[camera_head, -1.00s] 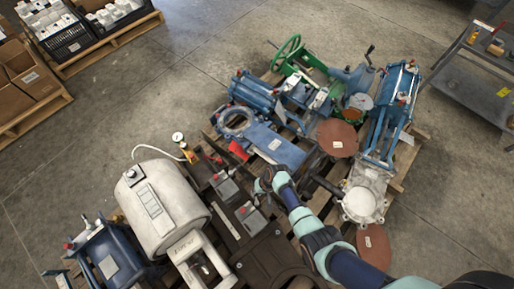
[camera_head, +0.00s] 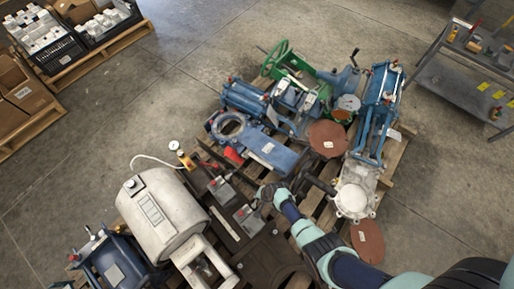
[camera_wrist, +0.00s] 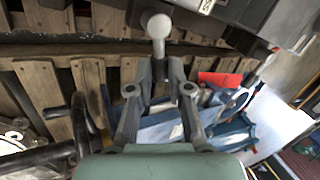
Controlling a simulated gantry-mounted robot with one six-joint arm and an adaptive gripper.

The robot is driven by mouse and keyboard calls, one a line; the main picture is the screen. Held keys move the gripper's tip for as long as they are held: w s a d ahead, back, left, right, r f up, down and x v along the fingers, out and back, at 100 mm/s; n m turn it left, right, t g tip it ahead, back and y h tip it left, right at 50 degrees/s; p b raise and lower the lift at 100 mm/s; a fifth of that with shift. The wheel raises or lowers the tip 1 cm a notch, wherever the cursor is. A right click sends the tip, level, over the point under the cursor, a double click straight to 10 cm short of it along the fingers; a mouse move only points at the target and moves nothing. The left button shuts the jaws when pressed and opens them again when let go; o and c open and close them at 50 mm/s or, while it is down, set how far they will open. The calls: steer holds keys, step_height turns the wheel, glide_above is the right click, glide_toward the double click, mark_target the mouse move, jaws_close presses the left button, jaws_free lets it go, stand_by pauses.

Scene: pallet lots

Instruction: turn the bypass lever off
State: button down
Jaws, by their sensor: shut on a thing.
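In the wrist view my gripper (camera_wrist: 161,72) is shut around the stem of a lever with a pale grey round knob (camera_wrist: 158,27). The knob stands out beyond the fingertips. I take this as the bypass lever; no label on it can be read. In the head view my gripper (camera_head: 260,199) is beside a grey box (camera_head: 245,215) with a small red part, on the dark base in the middle of the pallet. The lever is hidden there behind the gripper, so its angle cannot be told.
A second grey box (camera_head: 220,189), a white tank (camera_head: 160,212) and a pressure gauge (camera_head: 173,145) stand to the left. A black-handled bar (camera_head: 318,184) and brown round flange (camera_head: 328,138) are to the right.

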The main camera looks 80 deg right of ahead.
steer(key=shift+s+a+m+g+h+p, duration=0.2)
steer(key=shift+s+a+m+h+p, duration=0.25)
steer(key=shift+m, duration=0.7)
steer(key=shift+s+a+m+g+h+p, duration=0.1)
steer(key=shift+s+m+g+h+p, duration=0.1)
steer(key=shift+m+p, duration=0.7)
steer(key=shift+m, duration=0.35)
steer(key=c, duration=1.1)
jaws_free()
steer(key=v, duration=1.2)
